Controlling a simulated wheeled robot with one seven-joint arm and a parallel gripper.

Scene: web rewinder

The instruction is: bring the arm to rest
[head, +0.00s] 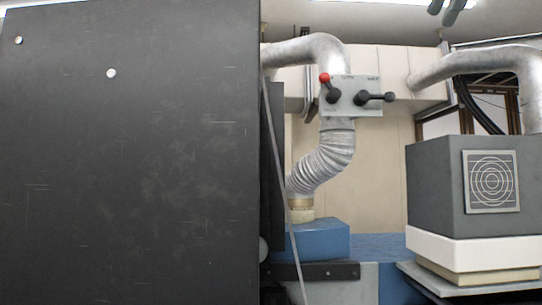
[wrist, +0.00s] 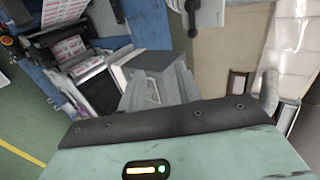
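No part of the arm is clearly recognisable in the head view. A large dark scratched surface with two bolts fills the left half of the head view and hides whatever is behind it. The wrist view is tilted and looks past a pale green body with a dark bolted edge and a lit indicator. No held object is seen.
In the head view, a grey plate with lever switches (head: 351,96) stands before a silver duct (head: 327,162). A grey box (head: 455,193) stands at the right. In the wrist view, blue machinery (wrist: 101,27) is at upper left, with green floor (wrist: 22,138) left.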

